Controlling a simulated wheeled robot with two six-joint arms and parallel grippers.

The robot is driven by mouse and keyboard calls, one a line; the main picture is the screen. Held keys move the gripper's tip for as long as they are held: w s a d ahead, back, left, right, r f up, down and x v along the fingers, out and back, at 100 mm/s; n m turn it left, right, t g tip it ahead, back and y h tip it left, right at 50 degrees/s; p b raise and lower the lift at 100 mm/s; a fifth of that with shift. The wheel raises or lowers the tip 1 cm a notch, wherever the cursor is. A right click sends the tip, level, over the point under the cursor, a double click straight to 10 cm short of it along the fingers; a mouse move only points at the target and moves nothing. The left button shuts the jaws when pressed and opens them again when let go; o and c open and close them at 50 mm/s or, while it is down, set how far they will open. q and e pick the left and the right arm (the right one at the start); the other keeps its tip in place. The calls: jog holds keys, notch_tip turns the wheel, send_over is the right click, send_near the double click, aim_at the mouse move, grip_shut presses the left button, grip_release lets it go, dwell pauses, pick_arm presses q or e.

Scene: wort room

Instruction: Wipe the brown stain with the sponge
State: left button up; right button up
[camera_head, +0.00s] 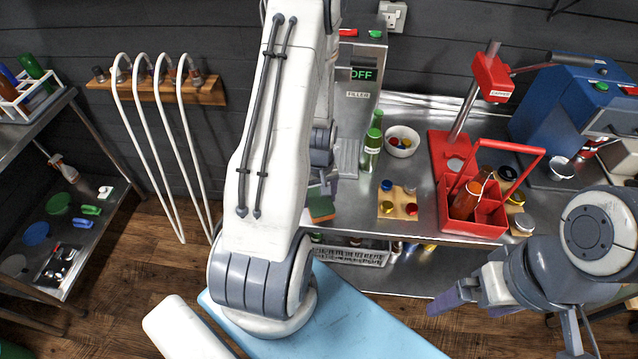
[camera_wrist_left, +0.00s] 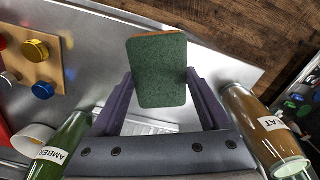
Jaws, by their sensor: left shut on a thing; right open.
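My left gripper (camera_head: 322,185) is shut on the sponge (camera_head: 321,206), at the front edge of the steel bench. In the left wrist view the sponge (camera_wrist_left: 157,75) shows a broad green face and a thin orange edge, held between the fingers of the left gripper (camera_wrist_left: 160,95). The sponge overlaps the bench's edge in that view; I cannot tell whether it touches the bench. No brown stain can be made out in either view; my left arm covers part of the bench. My right gripper (camera_head: 476,304) is open and empty, in front of the bench at the lower right.
A green bottle (camera_wrist_left: 57,147) and a brown bottle (camera_wrist_left: 266,132) flank my left gripper. The filler machine (camera_head: 357,95) stands behind. A wooden cap board (camera_head: 398,203), a bowl (camera_head: 402,141) and a red bottle carrier (camera_head: 470,216) stand to the right.

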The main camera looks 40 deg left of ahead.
pick_arm(q)
jog(key=shift+r+p, duration=1.1)
jog(key=shift+r, duration=0.6)
